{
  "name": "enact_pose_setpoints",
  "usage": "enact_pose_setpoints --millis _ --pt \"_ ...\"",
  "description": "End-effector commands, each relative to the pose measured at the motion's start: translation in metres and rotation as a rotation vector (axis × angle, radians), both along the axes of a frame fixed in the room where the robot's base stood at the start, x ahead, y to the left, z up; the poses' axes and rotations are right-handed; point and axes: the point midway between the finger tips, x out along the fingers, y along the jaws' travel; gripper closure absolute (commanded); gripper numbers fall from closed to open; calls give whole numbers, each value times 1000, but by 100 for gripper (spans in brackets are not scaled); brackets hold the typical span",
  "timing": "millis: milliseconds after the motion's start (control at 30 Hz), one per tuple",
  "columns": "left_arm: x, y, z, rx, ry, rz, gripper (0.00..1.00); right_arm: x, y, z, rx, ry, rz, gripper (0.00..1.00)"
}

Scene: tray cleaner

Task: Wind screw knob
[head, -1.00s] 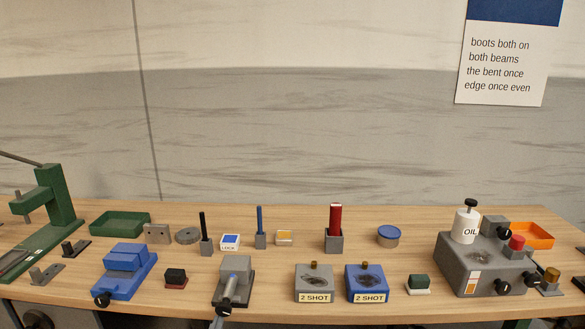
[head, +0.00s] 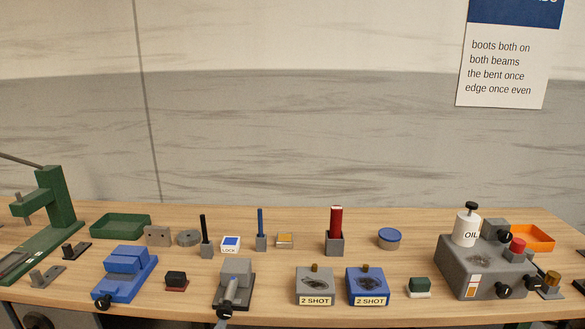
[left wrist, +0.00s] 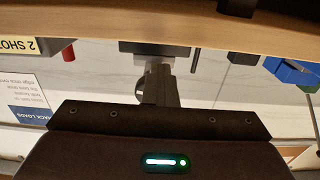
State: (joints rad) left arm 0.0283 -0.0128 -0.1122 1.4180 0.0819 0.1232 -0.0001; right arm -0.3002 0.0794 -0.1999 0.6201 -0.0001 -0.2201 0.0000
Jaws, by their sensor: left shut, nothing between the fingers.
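A grey vise (head: 240,269) stands near the front edge of the table, with a pale screw rod running toward me. Its black screw knob (head: 224,313) sits at the front end of the rod, by the table edge. My left gripper (head: 220,323) is shut and empty, partly cut off by the bottom of the head view, just below the knob. In the left wrist view the gripper (left wrist: 155,76) points at the grey vise (left wrist: 152,46). Whether the fingers touch the knob is hidden. My right gripper is not in view.
A blue vise (head: 125,285) with its own black knob stands to the left, a dark block (head: 175,280) between. Grey (head: 315,286) and blue (head: 367,286) "2 SHOT" boxes stand to the right. Several small parts line the row behind.

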Motion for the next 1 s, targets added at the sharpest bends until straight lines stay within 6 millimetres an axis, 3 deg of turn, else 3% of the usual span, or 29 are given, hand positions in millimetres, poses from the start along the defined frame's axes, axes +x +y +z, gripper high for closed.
enact_pose_setpoints --millis 500,1000 --pt "0 -19 6 -2 -9 -8 100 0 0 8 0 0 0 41" --pt "0 -22 8 -2 -12 -7 100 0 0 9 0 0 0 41"
